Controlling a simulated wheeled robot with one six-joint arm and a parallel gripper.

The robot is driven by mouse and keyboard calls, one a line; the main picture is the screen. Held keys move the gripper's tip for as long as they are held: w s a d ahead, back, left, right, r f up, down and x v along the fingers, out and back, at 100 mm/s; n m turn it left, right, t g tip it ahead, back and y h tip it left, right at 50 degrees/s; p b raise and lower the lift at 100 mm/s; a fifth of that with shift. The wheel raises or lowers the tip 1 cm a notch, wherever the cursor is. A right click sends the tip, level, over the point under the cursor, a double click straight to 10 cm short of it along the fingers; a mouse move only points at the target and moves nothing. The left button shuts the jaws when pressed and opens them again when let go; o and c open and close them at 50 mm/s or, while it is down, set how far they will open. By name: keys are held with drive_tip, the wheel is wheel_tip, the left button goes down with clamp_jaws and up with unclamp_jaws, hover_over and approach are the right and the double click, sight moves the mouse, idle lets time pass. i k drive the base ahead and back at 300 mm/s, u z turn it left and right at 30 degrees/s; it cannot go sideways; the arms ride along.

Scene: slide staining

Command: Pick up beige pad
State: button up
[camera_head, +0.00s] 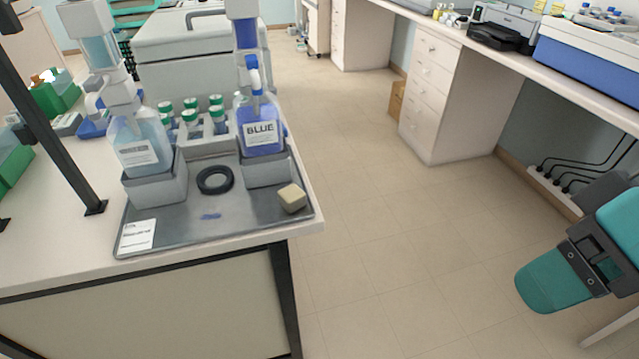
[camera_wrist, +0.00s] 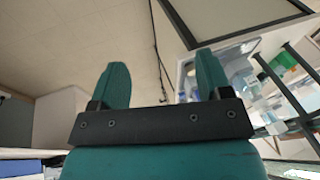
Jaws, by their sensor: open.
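The beige pad (camera_head: 292,198) is a small block on the right front corner of the grey tray (camera_head: 180,238), in front of the blue bottle's holder. My gripper shows in the wrist view (camera_wrist: 163,88) with its two teal fingers spread apart and nothing between them. The pad cannot be made out in the wrist view.
The tray also holds a bottle marked BLUE (camera_head: 262,130), a pale blue bottle (camera_head: 140,143), a black ring (camera_head: 215,180), a white label card (camera_head: 137,235) and several green-capped tubes (camera_head: 190,117). A dark post (camera_head: 60,130) stands left. Floor (camera_head: 370,240) right of the bench is clear.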

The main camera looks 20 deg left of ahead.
sight(292, 198)
drive_tip(key=k, duration=0.5)
drive_tip(key=u, duration=2.5)
drive_tip(key=i, duration=1.45)
drive_tip(key=z, duration=2.1)
